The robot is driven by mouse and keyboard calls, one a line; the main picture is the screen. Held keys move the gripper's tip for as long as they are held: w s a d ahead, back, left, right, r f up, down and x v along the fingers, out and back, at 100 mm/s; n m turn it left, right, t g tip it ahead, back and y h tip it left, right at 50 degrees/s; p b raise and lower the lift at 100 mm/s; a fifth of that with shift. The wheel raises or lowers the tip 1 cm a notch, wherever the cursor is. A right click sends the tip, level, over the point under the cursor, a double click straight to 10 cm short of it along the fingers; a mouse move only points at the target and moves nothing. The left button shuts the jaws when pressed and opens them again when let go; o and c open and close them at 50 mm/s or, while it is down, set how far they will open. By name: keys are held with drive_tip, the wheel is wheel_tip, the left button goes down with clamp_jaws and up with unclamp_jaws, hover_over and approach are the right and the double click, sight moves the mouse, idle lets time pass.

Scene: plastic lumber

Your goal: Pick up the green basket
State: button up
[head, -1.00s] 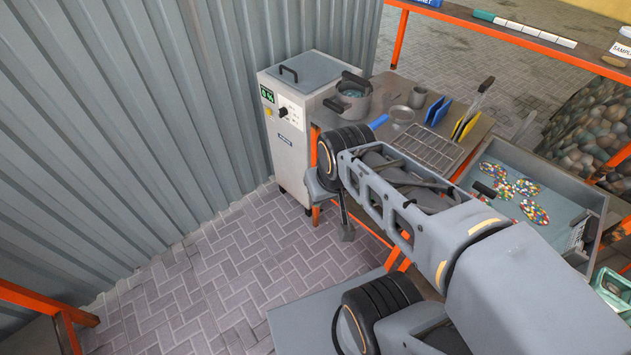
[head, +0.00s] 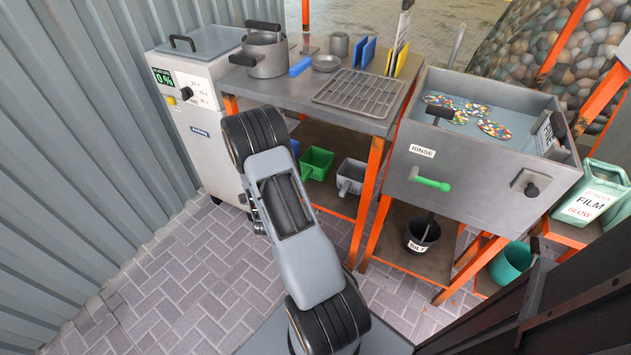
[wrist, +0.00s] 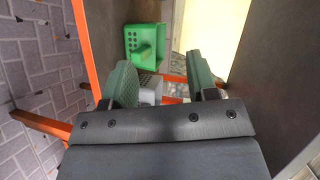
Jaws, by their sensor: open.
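The green basket (head: 316,162) stands on the lower shelf under the metal table, beside a grey-white basket (head: 351,177). In the wrist view the green basket (wrist: 146,45) shows its holed side and a green handle, beyond the fingertips and near the top centre. My gripper (wrist: 160,75) is open, its two green-padded fingers apart, and it does not touch the basket. Part of the grey-white basket (wrist: 150,90) shows between the fingers. In the head view my arm hides the gripper's fingers.
The metal table (head: 350,118) with a pot (head: 265,55) and a rack (head: 360,92) is above the shelf. Orange legs (head: 368,200) bound the shelf opening. A white machine (head: 192,110) stands left; a rinse basin (head: 480,160) stands right. Paved floor is free in front.

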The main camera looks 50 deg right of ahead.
sight(307, 177)
drive_tip(key=s+d+f+m+h+b, duration=0.3)
drive_tip(key=s+f+h, duration=0.15)
drive_tip(key=f, duration=0.25)
drive_tip(key=shift+m+g+y, duration=0.3)
drive_tip(key=shift+g+y, duration=0.05)
drive_tip(key=shift+g, duration=0.15)
drive_tip(key=x, duration=0.3)
drive_tip(key=s+x, duration=0.1)
drive_tip(key=x, duration=0.2)
drive_tip(key=shift+w+d+f+b, duration=0.15)
drive_tip(key=shift+d+f+b, duration=0.05)
drive_tip(key=shift+d+b, duration=0.2)
drive_tip(key=shift+b+x, duration=0.8)
drive_tip(key=shift+x, duration=2.5)
drive_tip(key=shift+w+r, duration=0.15)
clamp_jaws()
